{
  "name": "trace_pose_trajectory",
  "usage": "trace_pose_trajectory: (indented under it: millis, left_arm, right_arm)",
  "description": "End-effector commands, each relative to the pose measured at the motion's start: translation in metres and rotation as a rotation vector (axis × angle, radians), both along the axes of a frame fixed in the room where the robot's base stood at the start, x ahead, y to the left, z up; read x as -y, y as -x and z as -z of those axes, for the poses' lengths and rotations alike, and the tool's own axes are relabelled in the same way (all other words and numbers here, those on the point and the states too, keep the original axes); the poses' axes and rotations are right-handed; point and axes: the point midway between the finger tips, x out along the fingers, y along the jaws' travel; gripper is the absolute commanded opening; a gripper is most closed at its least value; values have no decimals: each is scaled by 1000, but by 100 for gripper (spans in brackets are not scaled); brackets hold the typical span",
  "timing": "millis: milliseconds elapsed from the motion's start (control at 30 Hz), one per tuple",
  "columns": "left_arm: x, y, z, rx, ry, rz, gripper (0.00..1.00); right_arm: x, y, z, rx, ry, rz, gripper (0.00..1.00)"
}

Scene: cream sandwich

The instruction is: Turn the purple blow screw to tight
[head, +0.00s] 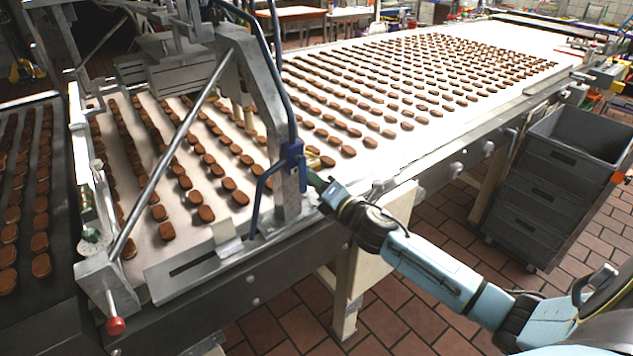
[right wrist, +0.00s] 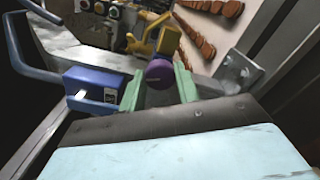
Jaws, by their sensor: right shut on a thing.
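The purple blow screw (right wrist: 159,72) is a round knob in the right wrist view. My right gripper (right wrist: 157,84) has its two green fingers on either side of it and is shut on it. In the head view my right gripper (head: 316,180) reaches the metal frame over the conveyor from the right. The purple screw cannot be made out there, and the tilt of the knob cannot be told. My left gripper is not in either view.
A blue block (right wrist: 95,86) with a bent blue pipe sits close left of the gripper. A yellow fitting (right wrist: 142,40) is behind the screw. The metal frame (head: 240,65) stands over the conveyor (head: 350,150) with rows of brown biscuits. Grey crates (head: 540,195) stand at the right.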

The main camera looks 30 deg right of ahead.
Motion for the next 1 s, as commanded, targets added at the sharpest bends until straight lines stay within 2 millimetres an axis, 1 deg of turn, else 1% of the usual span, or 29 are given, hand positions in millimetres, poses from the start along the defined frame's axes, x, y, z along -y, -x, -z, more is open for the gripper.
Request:
trace_pose_trajectory:
  millis: [267, 1000]
  left_arm:
    - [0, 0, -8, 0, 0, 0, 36]
    - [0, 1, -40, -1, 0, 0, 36]
  right_arm:
    - [0, 0, -1, -14, -180, 1, 9]
    - [0, 0, -1, -69, -880, 2, 9]
